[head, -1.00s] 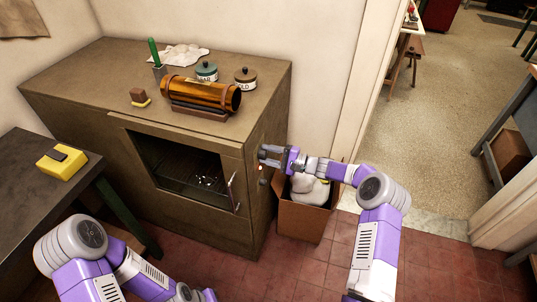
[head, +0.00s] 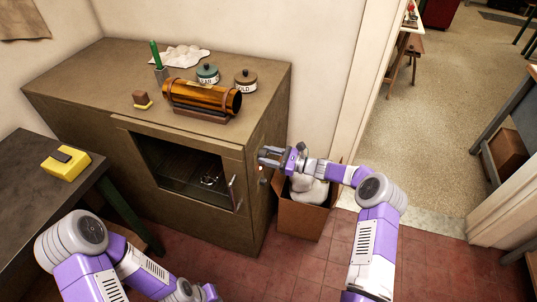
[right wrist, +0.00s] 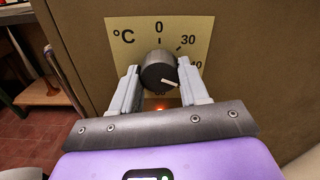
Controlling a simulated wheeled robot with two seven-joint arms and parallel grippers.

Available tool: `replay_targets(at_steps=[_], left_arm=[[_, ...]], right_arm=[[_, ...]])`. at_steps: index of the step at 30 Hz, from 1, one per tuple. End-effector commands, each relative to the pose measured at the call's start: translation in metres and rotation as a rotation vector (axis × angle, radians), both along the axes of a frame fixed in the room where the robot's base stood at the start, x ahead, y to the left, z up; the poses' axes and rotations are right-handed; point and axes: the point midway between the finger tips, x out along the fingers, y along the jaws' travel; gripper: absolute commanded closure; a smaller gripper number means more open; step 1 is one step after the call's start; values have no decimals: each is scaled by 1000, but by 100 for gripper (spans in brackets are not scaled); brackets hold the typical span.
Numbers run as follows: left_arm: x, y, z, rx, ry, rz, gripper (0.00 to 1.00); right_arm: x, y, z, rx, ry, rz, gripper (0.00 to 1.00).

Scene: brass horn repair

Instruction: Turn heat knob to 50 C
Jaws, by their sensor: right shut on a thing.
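The heat knob (right wrist: 158,70) is a dark round knob on the side of the brown cabinet oven (head: 190,226). Its white pointer line points right and slightly down, below the 40 mark. The yellow dial plate (right wrist: 125,55) behind it shows °C, 0, 30 and a partly covered 40; a 50 mark is not visible. My right gripper (right wrist: 158,82) is shut on the knob, one finger at each side; in the head view it (head: 262,158) reaches the oven's right side.
An orange-red light (right wrist: 160,108) glows below the knob. A cardboard box (head: 301,220) with white contents stands under my right forearm. On the oven top are a brass tube (head: 204,95), two lidded jars and a green-handled tool. A table with a yellow block (head: 64,164) stands left.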

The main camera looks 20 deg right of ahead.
Motion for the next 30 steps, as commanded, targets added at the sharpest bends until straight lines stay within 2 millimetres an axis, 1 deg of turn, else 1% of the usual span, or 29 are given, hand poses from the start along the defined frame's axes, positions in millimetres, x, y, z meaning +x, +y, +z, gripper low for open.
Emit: replay_targets(at_steps=[6, 12, 19, 30], left_arm=[[0, 0, 6, 0, 0, 0, 100], [0, 0, 9, 0, 0, 0, 100], [0, 0, 10, 0, 0, 0, 100], [0, 0, 11, 0, 0, 0, 100]], right_arm=[[0, 0, 0, 95, 143, 0, 86], [0, 0, 0, 158, 235, -1, 86], [0, 0, 0, 196, 292, -1, 86], [0, 0, 0, 207, 308, -1, 86]])
